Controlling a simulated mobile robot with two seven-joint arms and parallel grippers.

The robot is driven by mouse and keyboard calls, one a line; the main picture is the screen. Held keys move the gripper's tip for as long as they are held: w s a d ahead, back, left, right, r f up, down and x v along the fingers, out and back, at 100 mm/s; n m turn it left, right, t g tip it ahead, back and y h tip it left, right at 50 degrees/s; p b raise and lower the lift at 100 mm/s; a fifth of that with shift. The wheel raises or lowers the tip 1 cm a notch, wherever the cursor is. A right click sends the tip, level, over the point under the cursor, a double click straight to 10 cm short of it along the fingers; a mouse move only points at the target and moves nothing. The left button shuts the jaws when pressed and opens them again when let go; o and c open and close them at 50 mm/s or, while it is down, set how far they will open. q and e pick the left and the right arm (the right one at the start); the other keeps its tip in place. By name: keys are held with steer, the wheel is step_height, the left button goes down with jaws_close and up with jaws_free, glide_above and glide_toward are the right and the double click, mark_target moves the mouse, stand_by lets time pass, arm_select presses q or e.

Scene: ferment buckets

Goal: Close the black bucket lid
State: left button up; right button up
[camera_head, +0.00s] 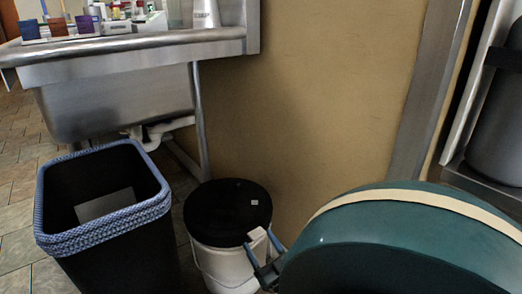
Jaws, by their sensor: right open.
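The black bucket lid (222,207) lies on top of the white bucket (215,263), on the floor at the lower middle. It looks roughly level and has a small white mark near its right side. I cannot tell whether its rim is pressed fully down. My right gripper (259,252) is open at the right front side of the bucket, just below the lid's edge. It hides part of the bucket wall, and I cannot tell whether it touches the bucket. My left gripper is not in view.
A black bin (115,262) with a blue patterned rim stands left of the bucket. A metal sink (120,100) with a leg and pipes is behind it. A tan wall (320,100) rises behind the bucket. A dark cylinder (498,120) sits on a shelf at right.

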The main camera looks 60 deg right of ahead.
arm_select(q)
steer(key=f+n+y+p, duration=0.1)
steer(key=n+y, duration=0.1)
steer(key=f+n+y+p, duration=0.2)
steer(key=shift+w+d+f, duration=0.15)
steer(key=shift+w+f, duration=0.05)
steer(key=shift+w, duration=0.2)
arm_select(e)
steer(key=s+a+f, duration=0.1)
steer(key=s+a, duration=0.3)
steer(key=s, duration=0.9)
steer(key=shift+s+a+f, duration=0.2)
steer(key=shift+s+f, duration=0.1)
steer(key=shift+s, duration=0.05)
